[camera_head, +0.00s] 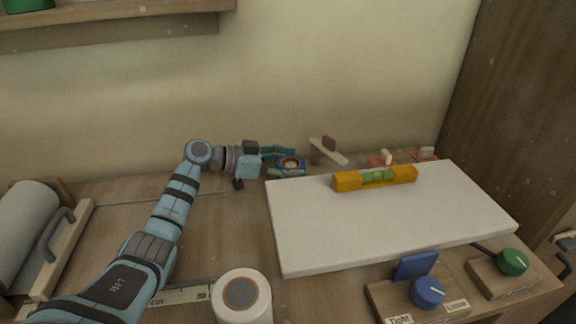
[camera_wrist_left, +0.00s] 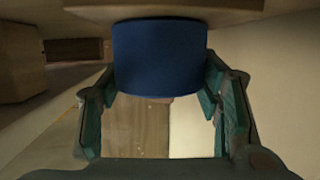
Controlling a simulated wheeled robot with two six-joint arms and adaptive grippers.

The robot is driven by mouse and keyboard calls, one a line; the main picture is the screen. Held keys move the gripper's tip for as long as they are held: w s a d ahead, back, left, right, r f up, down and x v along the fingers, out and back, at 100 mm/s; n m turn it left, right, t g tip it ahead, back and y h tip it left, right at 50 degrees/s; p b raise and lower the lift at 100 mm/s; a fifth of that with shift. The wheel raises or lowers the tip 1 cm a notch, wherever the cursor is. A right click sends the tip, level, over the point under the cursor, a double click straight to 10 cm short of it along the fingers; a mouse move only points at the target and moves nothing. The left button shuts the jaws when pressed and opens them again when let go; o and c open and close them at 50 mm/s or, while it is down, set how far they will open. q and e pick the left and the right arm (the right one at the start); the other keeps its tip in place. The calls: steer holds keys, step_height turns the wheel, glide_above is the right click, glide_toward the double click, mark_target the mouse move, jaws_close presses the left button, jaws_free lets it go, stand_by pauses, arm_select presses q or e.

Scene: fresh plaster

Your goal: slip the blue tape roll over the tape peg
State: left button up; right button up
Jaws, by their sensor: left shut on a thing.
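The blue tape roll (camera_head: 291,168) is at the back of the bench in the head view, its brown core facing up. My left gripper (camera_head: 279,161) is shut on it, with its arm reaching in from the left. In the left wrist view the blue roll (camera_wrist_left: 160,57) sits between the two teal fingers (camera_wrist_left: 160,100). I cannot make out the tape peg for sure; it may be hidden by the roll or the gripper. My right gripper is not in view.
A white board (camera_head: 390,225) carries a yellow level (camera_head: 347,182). Trowel-like tools (camera_head: 328,151) lie behind it. A white roll (camera_head: 242,303) stands in front, with blue (camera_head: 428,292) and green knobs (camera_head: 513,261) at the right. The bench left of the board is mostly clear.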

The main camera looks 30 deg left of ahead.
arm_select(q)
steer(key=shift+w+f, duration=0.1)
steer(key=shift+f, duration=0.05)
steer(key=o, duration=1.3)
steer(key=shift+a+r, duration=0.1)
steer(key=shift+r, duration=0.15)
steer(key=v, duration=1.1)
steer(key=shift+s+a+r, duration=0.2)
steer(key=shift+s, duration=0.25)
